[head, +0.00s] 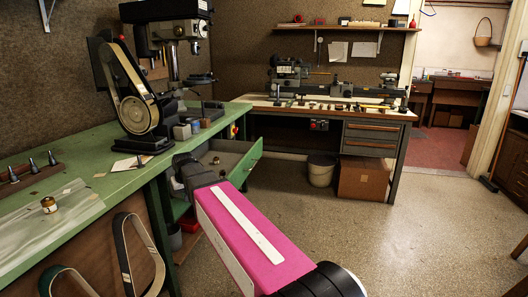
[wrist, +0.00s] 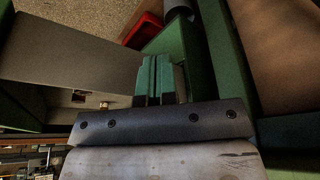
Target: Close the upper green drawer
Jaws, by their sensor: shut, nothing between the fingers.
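The upper green drawer (head: 246,164) is pulled out from under the green workbench, its green front standing well clear of the bench. Its grey inside shows in the head view, with a small brass-coloured thing in it. In the wrist view the drawer's grey interior (wrist: 75,62) fills the left side. My gripper (head: 184,166) is at the near side of the drawer, close to the bench edge, and hides part of the drawer. In the wrist view my gripper (wrist: 161,65) has its fingers together and empty. I cannot tell whether they touch the drawer.
The green workbench (head: 122,184) carries a belt sander (head: 138,112) and a drill press. A red box (head: 190,223) lies low under the bench. A lathe bench (head: 330,112), a bin (head: 321,170) and a cardboard box (head: 363,180) stand behind. The floor to the right is clear.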

